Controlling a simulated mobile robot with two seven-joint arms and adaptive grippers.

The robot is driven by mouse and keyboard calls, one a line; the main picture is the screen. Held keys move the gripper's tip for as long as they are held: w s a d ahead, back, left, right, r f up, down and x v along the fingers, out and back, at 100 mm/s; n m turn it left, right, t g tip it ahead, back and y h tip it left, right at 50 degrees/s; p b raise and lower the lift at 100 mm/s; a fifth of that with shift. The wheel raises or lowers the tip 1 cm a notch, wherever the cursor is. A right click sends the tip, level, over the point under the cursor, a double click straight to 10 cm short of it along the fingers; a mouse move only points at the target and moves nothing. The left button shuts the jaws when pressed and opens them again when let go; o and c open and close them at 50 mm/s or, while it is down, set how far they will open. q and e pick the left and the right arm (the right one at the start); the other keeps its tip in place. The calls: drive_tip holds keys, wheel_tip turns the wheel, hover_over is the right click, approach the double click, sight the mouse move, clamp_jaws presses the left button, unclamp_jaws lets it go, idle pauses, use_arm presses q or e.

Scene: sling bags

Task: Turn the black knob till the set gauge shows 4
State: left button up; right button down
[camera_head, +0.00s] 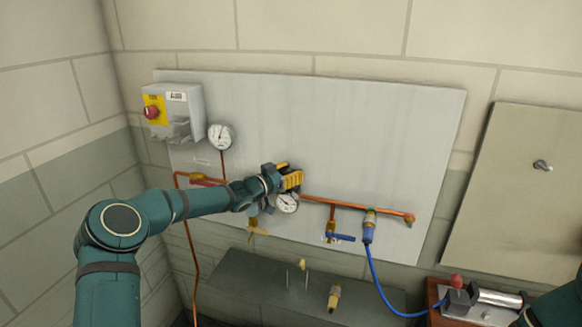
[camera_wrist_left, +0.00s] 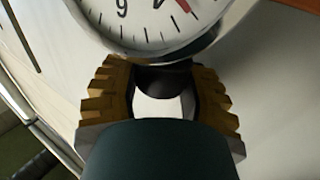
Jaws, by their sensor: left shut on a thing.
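My left gripper (camera_head: 291,181) has yellow ribbed fingers and is shut on the black knob, in front of the board. In the left wrist view the fingers (camera_wrist_left: 165,95) stand on either side of the dark knob (camera_wrist_left: 163,78). In the head view the knob is hidden by the gripper. A white round gauge (camera_head: 287,203) sits just below the fingers. Its dial (camera_wrist_left: 150,22) fills the top of the wrist view, partly cut off, with a red mark or pointer near the top; I cannot tell the reading. Only part of my right arm shows at the bottom right.
A second gauge (camera_head: 221,136) stands upper left, beside a grey box with a red button (camera_head: 152,112). A copper pipe (camera_head: 345,203) runs right to a blue-handled valve (camera_head: 340,237) and a blue hose (camera_head: 378,275). A dark ledge (camera_head: 240,283) lies below. The upper board (camera_head: 340,120) is clear.

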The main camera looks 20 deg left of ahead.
idle(0.5)
use_arm(q)
drive_tip(key=o, duration=1.2)
drive_tip(key=shift+f+b, duration=0.1)
drive_tip(key=shift+b, duration=0.3)
drive_tip(key=n+t+y+b, duration=0.1)
drive_tip(key=n+y+b, duration=0.1)
drive_tip(key=b, duration=0.6)
drive_tip(key=n+t+y+b, duration=0.1)
drive_tip(key=y+b, duration=0.2)
drive_tip(key=b, duration=0.6)
drive_tip(key=shift+d+f+n+y, duration=0.1)
drive_tip(key=shift+n+y, duration=0.2)
drive_tip(key=shift+n, duration=0.1)
drive_tip(key=shift+n+t+y+b, duration=0.35)
drive_tip(key=shift+y+b, duration=0.25)
drive_tip(key=shift+b, duration=0.35)
drive_tip(key=shift+n+y, duration=0.35)
drive_tip(key=shift+y, duration=0.15)
